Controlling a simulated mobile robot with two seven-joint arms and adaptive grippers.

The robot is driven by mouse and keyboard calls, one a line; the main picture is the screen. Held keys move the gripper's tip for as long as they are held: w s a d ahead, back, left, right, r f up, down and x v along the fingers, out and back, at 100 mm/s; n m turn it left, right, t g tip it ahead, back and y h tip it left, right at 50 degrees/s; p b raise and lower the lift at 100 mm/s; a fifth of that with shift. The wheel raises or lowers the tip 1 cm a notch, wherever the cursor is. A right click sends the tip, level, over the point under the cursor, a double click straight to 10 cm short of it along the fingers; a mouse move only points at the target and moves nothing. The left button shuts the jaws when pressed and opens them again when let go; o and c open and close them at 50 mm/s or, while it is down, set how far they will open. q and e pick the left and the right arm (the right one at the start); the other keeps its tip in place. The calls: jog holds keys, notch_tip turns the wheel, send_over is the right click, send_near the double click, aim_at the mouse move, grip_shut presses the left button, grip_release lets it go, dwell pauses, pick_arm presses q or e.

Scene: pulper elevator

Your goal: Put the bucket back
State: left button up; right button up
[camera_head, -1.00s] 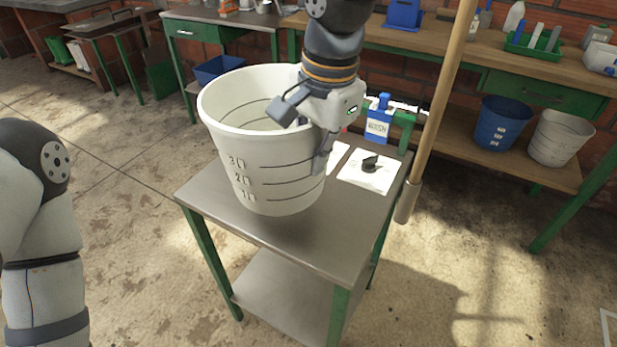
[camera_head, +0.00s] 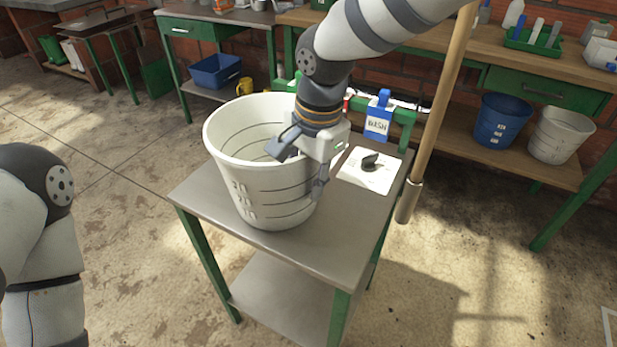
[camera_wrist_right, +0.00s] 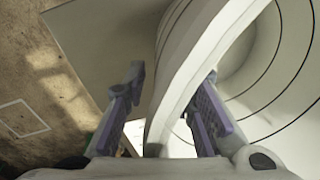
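The large white bucket (camera_head: 262,190), with measuring lines and numbers on its side, stands upright on the small steel-topped table (camera_head: 330,240). My right gripper (camera_head: 302,170) is at the bucket's right rim, one finger inside the wall and the other outside. In the right wrist view, the bucket wall (camera_wrist_right: 190,85) passes between the two spread fingers of the right gripper (camera_wrist_right: 168,95). A gap shows between the wall and the outer finger. My left arm shows at the left edge, but its gripper is out of view.
A white plate with a dark knob (camera_head: 370,172) and a blue labelled bottle-shaped item (camera_head: 379,122) are right of the bucket. A wooden pole (camera_head: 440,110) stands at the table's right side. A blue bucket (camera_head: 503,120) and another white bucket (camera_head: 560,135) sit on the rear shelf.

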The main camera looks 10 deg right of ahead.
pick_arm(q)
jog(key=shift+w+r+t+p, duration=0.3)
jog(key=shift+w+r+p, duration=0.2)
jog(key=shift+w+r, duration=0.15)
pick_arm(e)
notch_tip(320, 180, up, 12)
jog(key=s, duration=0.1)
jog(key=shift+d, duration=0.45)
jog(key=shift+s, duration=0.1)
